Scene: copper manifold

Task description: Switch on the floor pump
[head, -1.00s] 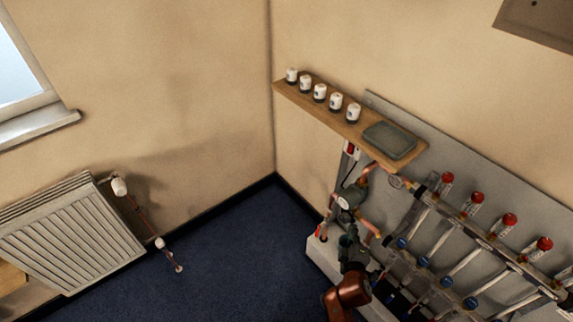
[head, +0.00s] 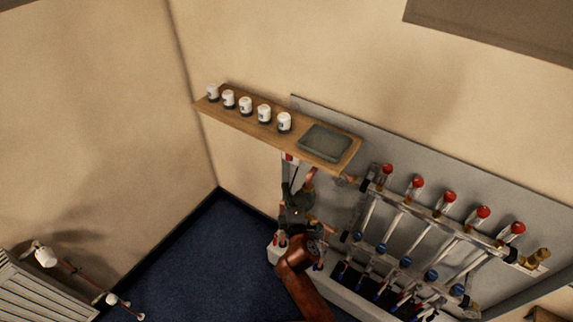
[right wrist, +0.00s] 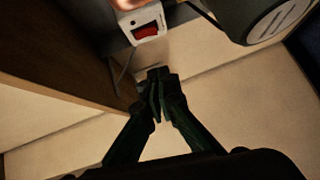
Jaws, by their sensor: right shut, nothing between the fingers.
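The white switch box (right wrist: 138,17) with a red rocker (right wrist: 147,31) is at the top of the right wrist view. I cannot tell which way the rocker is set. The box also shows small under the shelf in the head view (head: 291,157). The dark round pump body (right wrist: 262,14) is at the top right of the wrist view; in the head view my gripper largely hides it. My right gripper (right wrist: 158,76) is shut and empty, its fingertips just below the box in the picture, apparently apart from it. It also shows in the head view (head: 295,199). My left gripper is out of view.
A wooden shelf (head: 228,116) with several white caps (head: 264,113) and a grey tray (head: 325,142) overhangs the switch. Manifold bars with red-capped (head: 449,197) and blue-capped (head: 406,261) valves stand to the right. The blue floor at left is clear.

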